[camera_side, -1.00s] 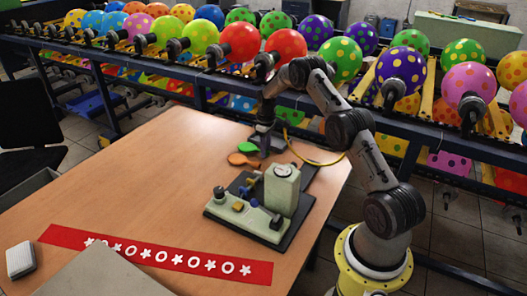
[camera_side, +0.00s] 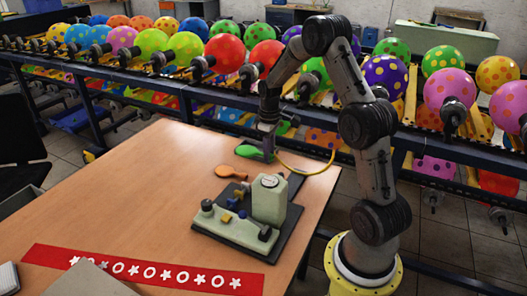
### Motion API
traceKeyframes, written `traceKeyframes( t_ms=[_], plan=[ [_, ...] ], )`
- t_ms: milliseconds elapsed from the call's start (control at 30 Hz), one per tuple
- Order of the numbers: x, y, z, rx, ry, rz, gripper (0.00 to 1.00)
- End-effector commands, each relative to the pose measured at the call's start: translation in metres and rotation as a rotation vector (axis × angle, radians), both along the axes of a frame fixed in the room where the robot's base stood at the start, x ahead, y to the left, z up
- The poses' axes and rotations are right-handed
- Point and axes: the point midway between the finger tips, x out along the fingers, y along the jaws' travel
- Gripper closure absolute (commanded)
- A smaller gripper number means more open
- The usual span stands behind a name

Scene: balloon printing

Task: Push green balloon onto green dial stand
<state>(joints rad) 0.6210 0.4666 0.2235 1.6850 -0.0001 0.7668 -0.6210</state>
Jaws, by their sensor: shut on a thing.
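The green balloon (camera_side: 251,151) is flat and uninflated, near the back edge of the wooden table. My gripper (camera_side: 268,151) points down at its right end and is shut on it. The balloon seems slightly raised off the table, though the gap is hard to tell. The pale green dial stand (camera_side: 269,201) is an upright block with a round dial on top. It stands on a dark base plate in front of my gripper. The contact between fingers and balloon is too small to see clearly.
A flat orange balloon (camera_side: 231,171) lies in front of the green one. A low pale green fixture (camera_side: 235,228) with knobs stands left of the dial stand. A red printed strip (camera_side: 145,268) lies at the front. The table's left middle is clear. Racks of inflated balloons run behind.

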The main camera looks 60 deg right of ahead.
Motion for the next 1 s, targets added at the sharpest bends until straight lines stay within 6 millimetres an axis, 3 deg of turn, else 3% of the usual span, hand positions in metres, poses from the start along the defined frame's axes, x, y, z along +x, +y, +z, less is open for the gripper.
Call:
traceKeyframes(
  t_ms=[267,567,1000],
  plan=[
    [-0.01,0.007,0.004,0.0,0.0,-0.136,1.0],
    [-0.024,0.013,0.015,-0.001,-0.002,-0.636,1.0],
    [-0.054,0.011,0.061,0.0,-0.005,-1.383,1.0]
  ],
)
